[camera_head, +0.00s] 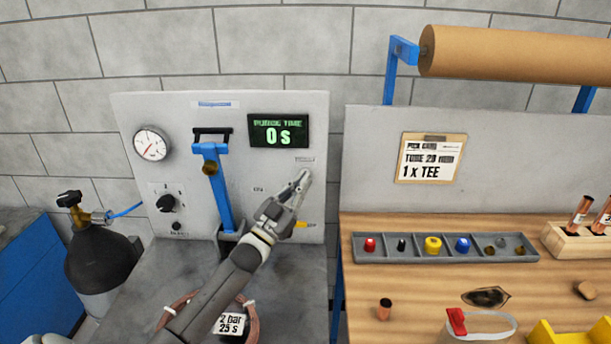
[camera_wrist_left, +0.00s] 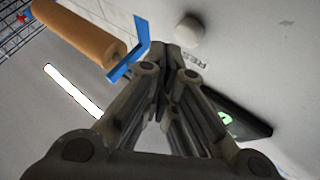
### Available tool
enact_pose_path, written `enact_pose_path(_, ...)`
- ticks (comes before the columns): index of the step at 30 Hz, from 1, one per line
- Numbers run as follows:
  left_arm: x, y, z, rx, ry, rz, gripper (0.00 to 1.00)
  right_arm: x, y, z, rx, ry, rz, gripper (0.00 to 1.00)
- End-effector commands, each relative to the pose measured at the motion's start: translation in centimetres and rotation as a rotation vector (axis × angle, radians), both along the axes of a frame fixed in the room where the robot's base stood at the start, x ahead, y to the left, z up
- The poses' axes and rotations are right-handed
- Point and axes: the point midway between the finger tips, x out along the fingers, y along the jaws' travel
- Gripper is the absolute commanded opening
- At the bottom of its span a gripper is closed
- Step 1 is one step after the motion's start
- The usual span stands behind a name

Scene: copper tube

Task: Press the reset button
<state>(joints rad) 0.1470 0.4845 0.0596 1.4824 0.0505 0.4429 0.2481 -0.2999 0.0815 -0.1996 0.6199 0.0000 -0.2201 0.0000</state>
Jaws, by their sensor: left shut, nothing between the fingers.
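The reset button is a pale round knob (camera_wrist_left: 189,30) on the grey panel, with a partly visible "RES" label beside it in the left wrist view. In the head view the button is hidden by my left gripper (camera_head: 303,177), just below a small label on the panel (camera_head: 318,110). My left gripper is shut and empty, its tips close to the panel. In the left wrist view the closed fingertips (camera_wrist_left: 174,52) appear just below and left of the button; I cannot tell whether they touch it.
A gas cylinder (camera_head: 98,262) stands at left. A wooden bench (camera_head: 370,285) with a parts tray (camera_head: 445,258) is at right.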

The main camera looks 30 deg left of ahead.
Motion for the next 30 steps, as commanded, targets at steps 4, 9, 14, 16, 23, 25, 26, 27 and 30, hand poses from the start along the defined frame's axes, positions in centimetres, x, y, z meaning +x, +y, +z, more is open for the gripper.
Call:
enact_pose_path(4, -0.4, -0.3, 0.2, 0.0, 0.0, -0.001, 0.0, 0.0, 0.0, 0.5, 0.0, 0.0, 0.0, 0.4)
enact_pose_path(9, -1.9, -1.2, 0.3, -0.002, 0.001, -0.002, 0.0, 0.0, 0.1, 1.7, 0.001, 0.0, 0.0, 0.4)
enact_pose_path(14, -3.2, -2.0, 0.2, -0.001, 0.001, -0.002, 0.0, 0.0, 0.1, 2.6, 0.001, 0.0, 0.0, 0.4)
enact_pose_path(16, -3.7, -2.3, 0.2, -0.002, 0.002, -0.001, 0.0, 0.0, 0.1, 2.9, 0.002, 0.0, 0.0, 0.4)
enact_pose_path(23, -4.3, -2.6, 0.0, 0.001, -0.001, -0.001, 0.0, 0.0, 0.2, 3.0, 0.003, 0.001, -0.001, 0.4)
enact_pose_path(25, -4.3, -2.6, 0.0, 0.001, -0.001, -0.001, 0.0, 0.0, 0.2, 3.0, 0.003, 0.001, -0.001, 0.4)
enact_pose_path(26, -4.3, -2.6, 0.0, 0.0, -0.001, -0.001, 0.0, 0.0, 0.2, 3.0, 0.003, 0.001, -0.001, 0.4)
enact_pose_path(27, -4.3, -2.6, 0.0, 0.0, -0.001, -0.001, 0.0, 0.0, 0.2, 3.0, 0.003, 0.001, -0.001, 0.4)
enact_pose_path(30, -4.3, -2.6, 0.0, 0.0, -0.001, -0.001, 0.0, 0.0, 0.2, 3.0, 0.003, 0.001, -0.001, 0.4)
